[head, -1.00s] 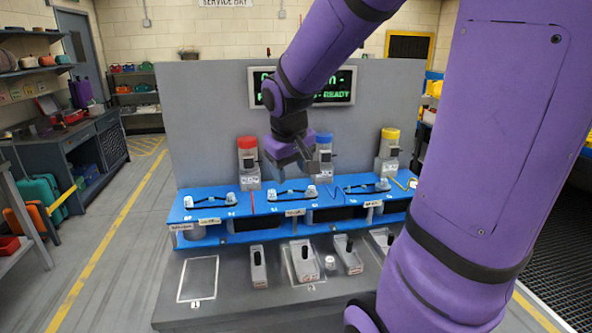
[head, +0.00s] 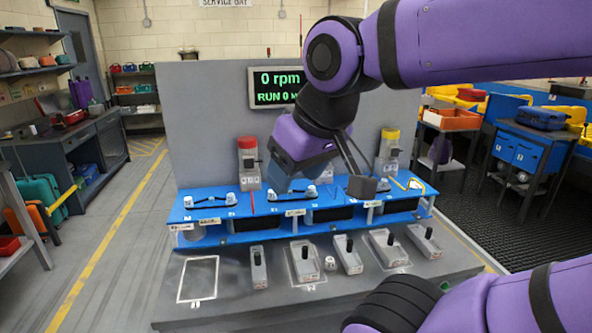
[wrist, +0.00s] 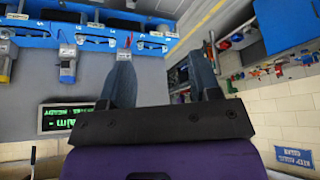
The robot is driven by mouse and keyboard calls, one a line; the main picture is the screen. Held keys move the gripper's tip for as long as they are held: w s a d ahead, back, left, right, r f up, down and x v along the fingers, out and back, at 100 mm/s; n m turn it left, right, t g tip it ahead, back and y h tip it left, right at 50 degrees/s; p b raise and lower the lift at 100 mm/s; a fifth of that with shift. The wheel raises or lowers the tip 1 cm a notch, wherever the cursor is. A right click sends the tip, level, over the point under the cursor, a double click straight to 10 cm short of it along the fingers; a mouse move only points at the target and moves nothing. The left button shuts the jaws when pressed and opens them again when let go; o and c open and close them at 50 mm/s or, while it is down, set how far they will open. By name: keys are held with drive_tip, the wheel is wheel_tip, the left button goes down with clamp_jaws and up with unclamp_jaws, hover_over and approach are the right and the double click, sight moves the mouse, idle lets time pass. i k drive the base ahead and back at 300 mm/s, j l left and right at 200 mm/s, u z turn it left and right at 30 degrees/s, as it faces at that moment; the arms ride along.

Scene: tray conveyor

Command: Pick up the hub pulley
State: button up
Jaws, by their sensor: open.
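I cannot tell for sure which part is the hub pulley. Small white round parts with black bands, such as one at the left (head: 189,202), sit along the blue rack (head: 215,212). A small white cylinder (head: 330,263) stands on the grey bench among grey blocks with black handles. My gripper (head: 322,178) is open and empty, above the middle of the rack, and covers part of it. In the wrist view its two dark fingers (wrist: 163,78) stand apart with nothing between them. The wrist picture is rolled, with the rack (wrist: 50,28) at upper left.
Grey units with a red cap (head: 247,160) and a yellow cap (head: 388,150) stand behind the rack before a grey panel (head: 200,110). A display (head: 270,87) hangs on the panel. A white outlined rectangle (head: 198,279) on the bench is empty.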

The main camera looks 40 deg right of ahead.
sight(384, 185)
drive_tip(key=z, duration=1.7)
